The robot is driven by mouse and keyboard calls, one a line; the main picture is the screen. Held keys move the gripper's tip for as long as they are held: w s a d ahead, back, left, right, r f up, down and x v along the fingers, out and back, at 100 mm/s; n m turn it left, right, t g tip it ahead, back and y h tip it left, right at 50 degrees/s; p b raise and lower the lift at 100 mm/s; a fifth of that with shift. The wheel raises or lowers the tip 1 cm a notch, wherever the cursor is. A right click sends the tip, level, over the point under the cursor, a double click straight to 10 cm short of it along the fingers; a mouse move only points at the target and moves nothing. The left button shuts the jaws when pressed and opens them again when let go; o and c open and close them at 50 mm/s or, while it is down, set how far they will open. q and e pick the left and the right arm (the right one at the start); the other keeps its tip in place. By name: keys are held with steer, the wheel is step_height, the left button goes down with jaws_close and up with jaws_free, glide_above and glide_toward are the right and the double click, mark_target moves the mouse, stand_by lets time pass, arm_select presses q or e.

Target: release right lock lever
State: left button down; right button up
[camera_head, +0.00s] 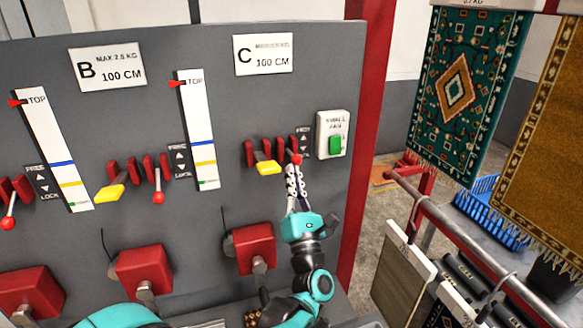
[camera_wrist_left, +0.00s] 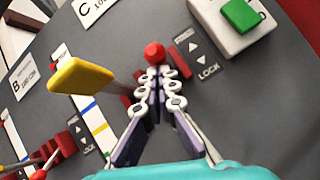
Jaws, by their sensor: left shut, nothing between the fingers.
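The right lock lever, with a red ball knob (camera_head: 296,158), is on the grey panel (camera_head: 300,95) under sign C, beside a FREE/LOCK label. In the left wrist view the knob (camera_wrist_left: 154,53) shows just beyond my fingertips. My left gripper (camera_head: 293,172) is shut and empty, its fingertips just below the knob in the picture. Whether they touch it I cannot tell. The lever's shaft is mostly hidden behind the fingers (camera_wrist_left: 157,72). My right gripper is not in view.
A yellow handle (camera_head: 268,168) sticks out close to the left of the knob. A white box with a green button (camera_head: 335,145) is to the right. Other red-knobbed levers (camera_head: 158,197) and red blocks (camera_head: 252,247) line the panel. Rugs (camera_head: 468,90) hang at right.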

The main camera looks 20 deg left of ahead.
arm_select(q)
step_height(320, 180, up, 3)
steer(key=shift+s+r+p, duration=0.1)
steer(key=shift+p, duration=0.9)
